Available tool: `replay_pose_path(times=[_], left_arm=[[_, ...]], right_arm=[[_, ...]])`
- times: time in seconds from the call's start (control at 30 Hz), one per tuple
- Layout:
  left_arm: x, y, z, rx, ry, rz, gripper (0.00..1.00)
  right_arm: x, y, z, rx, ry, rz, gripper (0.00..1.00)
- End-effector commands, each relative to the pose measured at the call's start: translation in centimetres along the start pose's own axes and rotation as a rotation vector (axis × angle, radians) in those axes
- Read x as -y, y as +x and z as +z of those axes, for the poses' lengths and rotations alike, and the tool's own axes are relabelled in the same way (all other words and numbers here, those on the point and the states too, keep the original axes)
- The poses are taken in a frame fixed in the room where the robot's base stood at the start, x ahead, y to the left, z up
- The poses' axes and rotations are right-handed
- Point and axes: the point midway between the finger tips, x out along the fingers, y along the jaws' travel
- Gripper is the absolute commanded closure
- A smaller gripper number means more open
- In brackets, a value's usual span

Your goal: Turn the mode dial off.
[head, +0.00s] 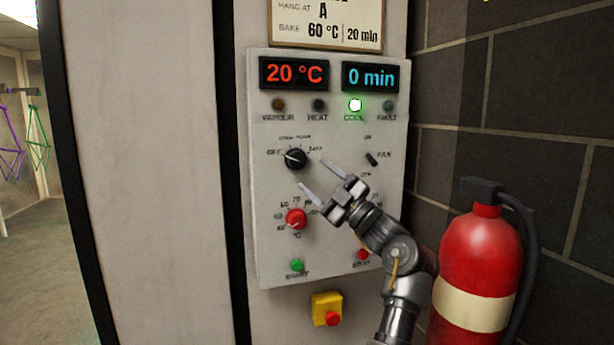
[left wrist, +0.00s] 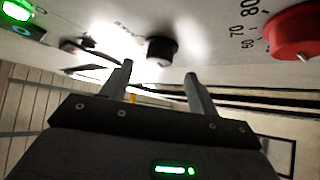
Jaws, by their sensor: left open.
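The mode dial (head: 295,159) is a round black knob on the upper left of the pale control panel. Its white mark appears to point left, toward the OFF label. My left gripper (head: 311,175) is open and empty, with its two fingertips just below and right of the dial, apparently apart from it. In the left wrist view the dial (left wrist: 161,51) shows beyond the gap between the fingertips (left wrist: 159,72). My right gripper is not in view.
A red temperature knob (head: 295,218) sits below the dial, close to my lower finger. A small black fan switch (head: 372,159) is to the right. The COOL lamp (head: 355,105) glows green.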

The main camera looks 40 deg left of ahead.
Motion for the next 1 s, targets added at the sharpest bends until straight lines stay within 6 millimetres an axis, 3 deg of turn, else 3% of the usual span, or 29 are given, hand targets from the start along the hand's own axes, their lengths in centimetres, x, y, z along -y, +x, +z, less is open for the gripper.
replay_pose_path(times=[0.03, 0.13, 0.33, 0.53, 1.0], left_arm=[[0.3, -1.5, 0.3, 0.005, -0.001, 0.001, 0.40], [0.3, -3.6, 0.3, 0.004, 0.000, 0.001, 0.40], [0.1, -5.4, 0.1, 0.001, 0.000, 0.000, 0.40], [0.0, -6.0, 0.0, 0.000, 0.000, 0.000, 0.40], [0.0, -6.0, 0.0, 0.000, 0.000, 0.000, 0.40]], right_arm=[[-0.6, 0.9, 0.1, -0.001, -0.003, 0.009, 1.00], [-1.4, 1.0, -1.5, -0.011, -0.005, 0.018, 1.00], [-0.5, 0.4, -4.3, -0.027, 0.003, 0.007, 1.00], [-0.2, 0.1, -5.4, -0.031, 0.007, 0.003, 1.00], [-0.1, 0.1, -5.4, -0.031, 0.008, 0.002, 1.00]])
